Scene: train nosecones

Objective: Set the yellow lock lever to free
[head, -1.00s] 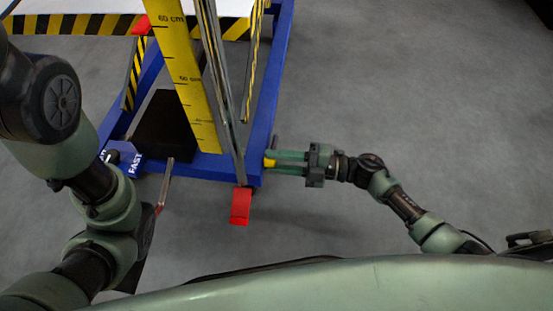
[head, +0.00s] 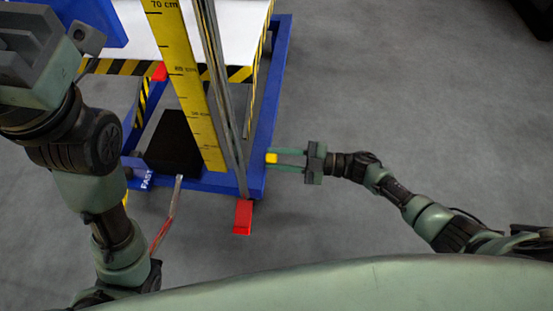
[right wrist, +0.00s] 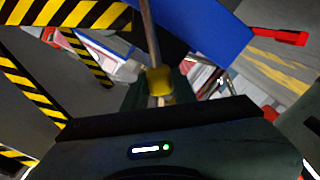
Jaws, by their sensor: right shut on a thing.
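The yellow lock lever (head: 271,158) is a small yellow piece at the right side of the blue frame's near corner. My right gripper (head: 276,159) reaches it from the right and is shut on it. In the right wrist view the yellow lever (right wrist: 159,84) sits between the fingertips, with a thin rod running up behind it. My left gripper (head: 38,58) is at the upper left, raised on its arm; its fingers do not show clearly, so I cannot tell whether it is open or shut.
The blue frame (head: 270,110) carries a yellow height scale (head: 185,80) and metal uprights. A red pedal (head: 243,215) sticks out at its front, and a red-and-silver lever (head: 168,215) stands near my left arm. The grey floor (head: 400,90) at right is clear.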

